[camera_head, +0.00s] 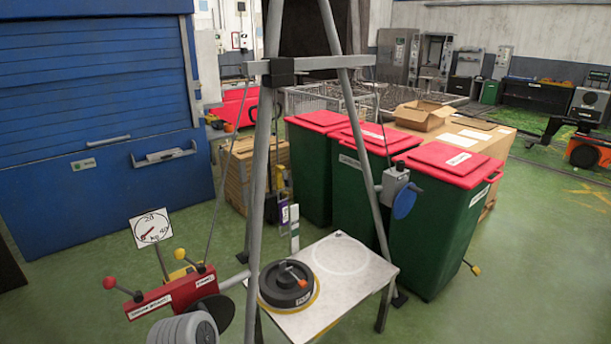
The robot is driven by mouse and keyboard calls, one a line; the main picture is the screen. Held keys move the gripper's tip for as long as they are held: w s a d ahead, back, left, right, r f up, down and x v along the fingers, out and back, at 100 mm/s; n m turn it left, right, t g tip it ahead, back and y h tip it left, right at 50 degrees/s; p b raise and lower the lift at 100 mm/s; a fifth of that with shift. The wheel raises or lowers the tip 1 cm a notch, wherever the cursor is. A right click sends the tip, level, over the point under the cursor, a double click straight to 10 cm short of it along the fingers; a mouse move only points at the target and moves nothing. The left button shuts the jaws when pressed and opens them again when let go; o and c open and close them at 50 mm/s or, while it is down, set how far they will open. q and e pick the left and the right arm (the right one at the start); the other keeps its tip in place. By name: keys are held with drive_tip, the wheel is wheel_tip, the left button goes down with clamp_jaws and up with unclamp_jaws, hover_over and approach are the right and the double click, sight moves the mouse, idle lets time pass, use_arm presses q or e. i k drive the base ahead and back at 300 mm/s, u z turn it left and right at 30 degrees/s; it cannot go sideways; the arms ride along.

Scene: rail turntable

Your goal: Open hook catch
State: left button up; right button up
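I cannot make out for sure which part is the hook catch. A grey A-frame stand (258,180) rises in the middle, with a small white table (340,262) at its foot. A small grey box with a blue disc (404,201) is fixed to the stand's right leg. Neither of my grippers shows.
A dial gauge (151,229) stands above the red box, and a grey ribbed cylinder (182,330) lies below it. Green bins with red lids (462,164) stand behind the table. A blue shutter cabinet (100,110) fills the left. Green floor is open at the right.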

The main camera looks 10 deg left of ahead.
sight(288, 182)
drive_tip(key=u, duration=0.6)
drive_tip(key=i, duration=0.85)
drive_tip(key=u, duration=0.95)
